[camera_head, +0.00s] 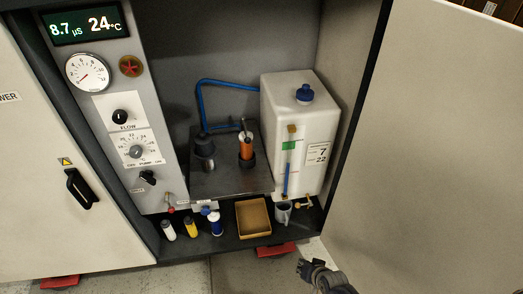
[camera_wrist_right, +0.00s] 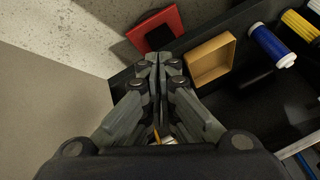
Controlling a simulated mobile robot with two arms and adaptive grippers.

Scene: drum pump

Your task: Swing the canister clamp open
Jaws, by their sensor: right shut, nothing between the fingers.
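A white canister (camera_head: 290,125) with a blue cap (camera_head: 305,93) stands at the right inside the open cabinet. A blue hose (camera_head: 225,82) runs behind it to a black fitting (camera_head: 203,146). An orange cylinder (camera_head: 246,149) stands upright on the dark plate (camera_head: 232,182) left of the canister. I cannot tell which small part is the clamp. My right gripper (camera_head: 305,268) is below and in front of the cabinet, apart from all of these. In the right wrist view its fingers (camera_wrist_right: 159,64) are together and empty. My left gripper is not in view.
A tan tray (camera_head: 242,232) and a grey cup (camera_head: 283,212) are on the cabinet floor. The open door (camera_head: 430,150) bounds the right side. A red piece (camera_head: 275,249) is under the cabinet edge.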

